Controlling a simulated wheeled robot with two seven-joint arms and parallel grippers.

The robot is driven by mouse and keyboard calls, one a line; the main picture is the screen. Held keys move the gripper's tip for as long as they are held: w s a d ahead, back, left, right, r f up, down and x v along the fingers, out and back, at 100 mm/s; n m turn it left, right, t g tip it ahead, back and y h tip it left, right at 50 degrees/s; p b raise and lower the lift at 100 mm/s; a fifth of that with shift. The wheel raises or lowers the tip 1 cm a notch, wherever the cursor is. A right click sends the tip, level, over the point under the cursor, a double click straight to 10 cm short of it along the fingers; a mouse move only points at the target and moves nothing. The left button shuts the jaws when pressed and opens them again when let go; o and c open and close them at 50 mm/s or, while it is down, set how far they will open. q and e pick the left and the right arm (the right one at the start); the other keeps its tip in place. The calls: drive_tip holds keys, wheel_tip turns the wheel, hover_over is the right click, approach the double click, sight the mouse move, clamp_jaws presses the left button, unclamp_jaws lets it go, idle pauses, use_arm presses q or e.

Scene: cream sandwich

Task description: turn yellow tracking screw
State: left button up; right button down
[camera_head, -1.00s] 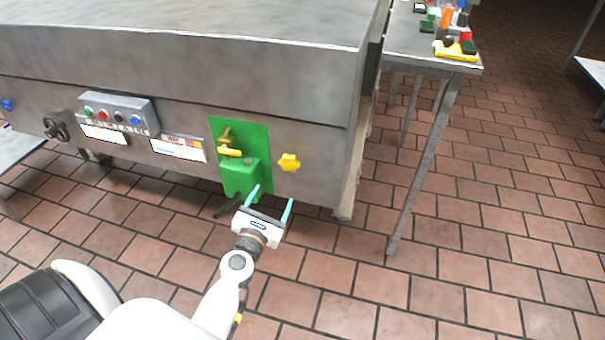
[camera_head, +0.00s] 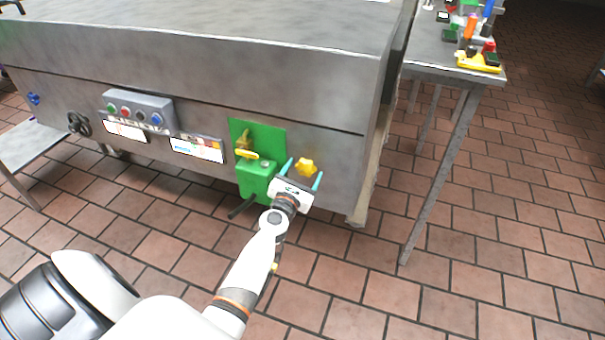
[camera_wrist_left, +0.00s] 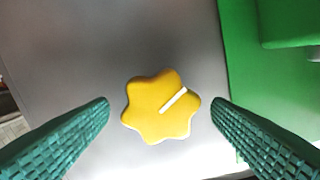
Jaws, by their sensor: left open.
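The yellow tracking screw (camera_head: 305,167) is a star-shaped knob on the grey metal side of the machine, right of a green panel. In the left wrist view the screw (camera_wrist_left: 160,106) sits between the two green-blue fingers, with a white line running from its middle to its upper right edge. My left gripper (camera_head: 303,174) is open in front of the screw, with a finger to either side. In the left wrist view the left gripper (camera_wrist_left: 160,110) shows clear gaps on both sides of the knob. My right gripper is not in view.
Left of the screw is a green panel (camera_head: 275,140) with a green box (camera_head: 252,180) and a yellow handle (camera_head: 246,154). A button box (camera_head: 140,108) is further left. A metal table (camera_head: 440,62) with small items stands at the right. Brick-coloured floor is clear in front.

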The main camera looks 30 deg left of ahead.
use_arm(q)
drive_tip(key=shift+c, duration=0.5)
drive_tip(key=c, duration=0.9)
drive_tip(key=shift+m, duration=0.4)
